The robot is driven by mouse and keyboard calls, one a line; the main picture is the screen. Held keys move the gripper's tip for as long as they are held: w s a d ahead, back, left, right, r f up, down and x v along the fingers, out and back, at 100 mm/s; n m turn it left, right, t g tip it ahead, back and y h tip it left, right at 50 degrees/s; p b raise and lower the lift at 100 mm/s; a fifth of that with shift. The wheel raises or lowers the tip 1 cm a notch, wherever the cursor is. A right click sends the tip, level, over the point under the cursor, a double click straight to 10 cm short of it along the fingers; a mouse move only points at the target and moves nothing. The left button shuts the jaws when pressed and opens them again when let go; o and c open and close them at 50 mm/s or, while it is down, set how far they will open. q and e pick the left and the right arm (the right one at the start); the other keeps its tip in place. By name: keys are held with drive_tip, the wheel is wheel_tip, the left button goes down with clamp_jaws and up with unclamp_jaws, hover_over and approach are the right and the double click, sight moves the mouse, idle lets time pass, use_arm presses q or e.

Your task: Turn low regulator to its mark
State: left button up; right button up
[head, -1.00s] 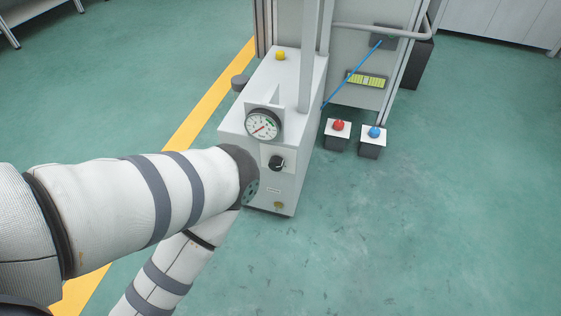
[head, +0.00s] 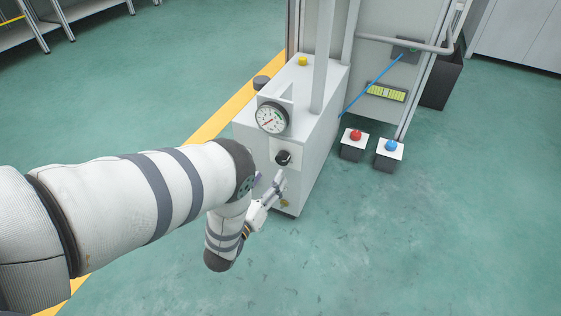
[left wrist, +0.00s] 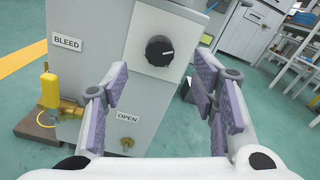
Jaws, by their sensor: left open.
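The low regulator is a black round knob (head: 283,157) on the front of a grey cabinet (head: 310,150). In the left wrist view the knob (left wrist: 159,50) sits on a white plate, beyond my fingertips and between their lines, with a pale pointer line on its face. A round gauge (head: 271,118) with a red needle and a green band stands above the knob. My left gripper (head: 279,184) is just below and in front of the knob, apart from it. In the left wrist view its purple-padded fingers (left wrist: 160,100) are spread and empty. My right gripper is out of view.
A red button box (head: 354,146) and a blue button box (head: 389,155) stand on the floor right of the cabinet.

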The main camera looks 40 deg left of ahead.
sight(281, 160)
use_arm(q)
drive_tip(key=b+x, duration=0.2)
drive_tip(key=x, duration=0.5)
drive_tip(key=shift+w+f, duration=0.15)
drive_tip(key=shift+f, duration=0.05)
drive_tip(key=shift+w+r, duration=0.1)
drive_tip(key=shift+w, duration=0.3)
drive_tip(key=c, duration=1.2)
